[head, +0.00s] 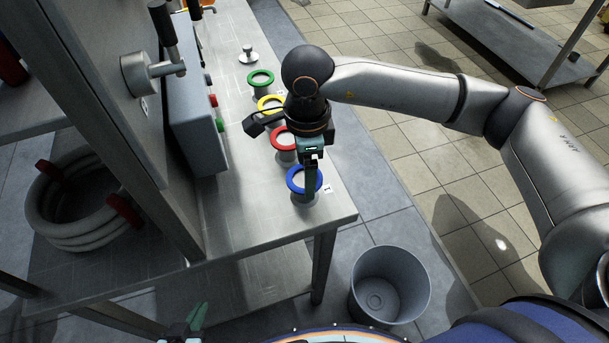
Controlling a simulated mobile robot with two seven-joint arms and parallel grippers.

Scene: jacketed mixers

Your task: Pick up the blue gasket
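The blue gasket (291,182) is a ring on top of a short metal stand near the front right corner of the steel table (262,222). My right gripper (311,188), on the arm coming in from the right, points down at it.
Red (275,143), yellow (263,103) and green (261,77) rings on similar stands run in a row behind the blue one. A grey control box (193,110) stands left of them. A grey bin (389,285) is on the floor at front right.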

